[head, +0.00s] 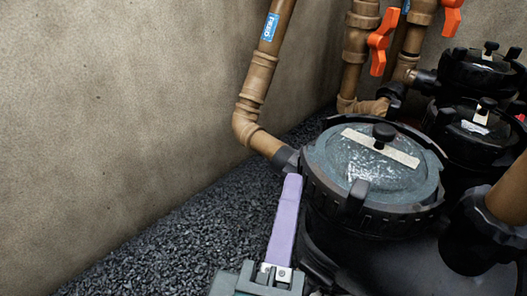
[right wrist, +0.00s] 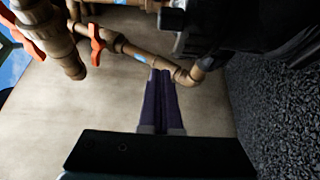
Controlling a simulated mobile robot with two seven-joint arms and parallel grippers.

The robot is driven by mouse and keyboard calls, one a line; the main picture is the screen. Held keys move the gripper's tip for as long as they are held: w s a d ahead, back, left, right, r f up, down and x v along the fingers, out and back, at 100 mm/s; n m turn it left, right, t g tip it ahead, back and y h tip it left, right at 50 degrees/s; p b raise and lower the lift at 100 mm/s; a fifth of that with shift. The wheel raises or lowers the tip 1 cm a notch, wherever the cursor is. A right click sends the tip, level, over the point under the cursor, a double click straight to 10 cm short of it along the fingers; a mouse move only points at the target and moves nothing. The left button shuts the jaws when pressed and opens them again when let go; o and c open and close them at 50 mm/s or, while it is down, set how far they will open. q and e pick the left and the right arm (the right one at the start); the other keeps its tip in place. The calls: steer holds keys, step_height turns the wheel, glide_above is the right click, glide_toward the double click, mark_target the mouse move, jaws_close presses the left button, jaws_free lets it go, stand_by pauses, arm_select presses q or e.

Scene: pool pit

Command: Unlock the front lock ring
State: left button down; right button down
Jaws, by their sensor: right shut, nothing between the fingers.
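The front lock ring (head: 370,213) is a black ribbed ring around the clear round lid (head: 365,165) of the nearest pump. Black lugs stand up from it, one at its front (head: 354,196). My right gripper (head: 291,182) has long purple fingers and is shut and empty. In the head view its tips reach up along the left side of the ring; I cannot tell whether they touch it. In the right wrist view its fingers (right wrist: 160,78) lie together, with the dark ribbed ring (right wrist: 285,35) at the upper right. My left gripper is not in view.
A brown pipe (head: 254,92) bends into the pump's left side. Orange valve handles (head: 380,41) and two further black-lidded pumps (head: 474,130) stand behind. A brown pipe rises at the right. A concrete wall (head: 120,110) and dark gravel (head: 190,235) lie at the left, where there is free room.

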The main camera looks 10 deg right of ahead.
steer(key=d, duration=0.3)
steer(key=shift+w+d+f, duration=0.1)
steer(key=shift+d, duration=0.2)
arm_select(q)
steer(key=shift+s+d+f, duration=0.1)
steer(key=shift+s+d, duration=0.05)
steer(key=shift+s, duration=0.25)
arm_select(e)
steer(key=shift+s+d, duration=0.4)
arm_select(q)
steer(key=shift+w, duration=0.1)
arm_select(e)
steer(key=shift+d, duration=0.15)
